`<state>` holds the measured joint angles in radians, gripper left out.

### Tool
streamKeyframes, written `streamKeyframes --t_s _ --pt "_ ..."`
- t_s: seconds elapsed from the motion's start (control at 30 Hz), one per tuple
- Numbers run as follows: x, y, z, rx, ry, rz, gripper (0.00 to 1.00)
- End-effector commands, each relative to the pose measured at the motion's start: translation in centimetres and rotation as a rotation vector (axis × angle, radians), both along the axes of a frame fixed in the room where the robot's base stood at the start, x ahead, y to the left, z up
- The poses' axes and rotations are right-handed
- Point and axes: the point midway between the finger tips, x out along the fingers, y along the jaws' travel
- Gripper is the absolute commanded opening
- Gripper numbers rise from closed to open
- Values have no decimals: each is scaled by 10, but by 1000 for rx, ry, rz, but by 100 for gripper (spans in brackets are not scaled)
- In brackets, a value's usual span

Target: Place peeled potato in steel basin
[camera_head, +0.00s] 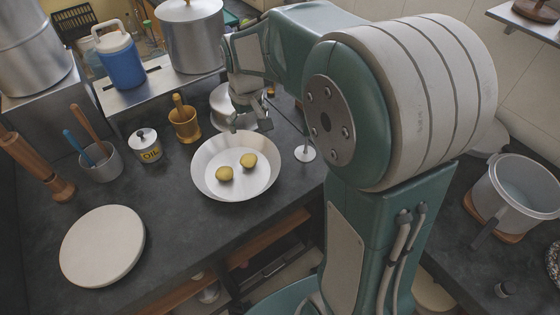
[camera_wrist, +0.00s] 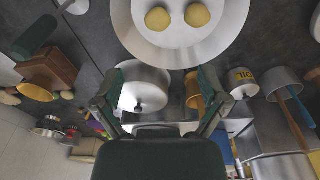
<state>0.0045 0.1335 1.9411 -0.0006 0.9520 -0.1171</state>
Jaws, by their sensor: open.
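Two yellow potatoes lie apart in a wide, shallow steel basin (camera_head: 208,185) on the dark counter. The left potato (camera_head: 225,174) and the right potato (camera_head: 248,160) rest on its flat bottom. Both also show at the top of the wrist view, as one potato (camera_wrist: 158,18) and another potato (camera_wrist: 197,14). My gripper (camera_head: 250,122) is open and empty, just beyond the basin's far rim. In the wrist view its spread fingers (camera_wrist: 162,80) have nothing held between them. A round steel vessel (camera_wrist: 145,85) shows beyond them, partly hidden by my gripper in the head view.
A brass mortar with pestle (camera_head: 184,124), an oil tin (camera_head: 147,148) and a utensil cup (camera_head: 101,162) stand left of the basin. A round white board (camera_head: 102,246) lies at front left. A blue jug (camera_head: 121,65) and large pot (camera_head: 190,38) stand behind. Counter before the basin is clear.

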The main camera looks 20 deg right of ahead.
Motion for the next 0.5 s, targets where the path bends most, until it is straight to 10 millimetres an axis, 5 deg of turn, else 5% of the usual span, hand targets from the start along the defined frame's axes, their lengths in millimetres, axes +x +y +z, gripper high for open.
streamKeyframes --t_s 0.2,0.5 --pt "-52 1 42 4 -98 -27 93" --pt "-125 2 72 14 -223 -63 93"
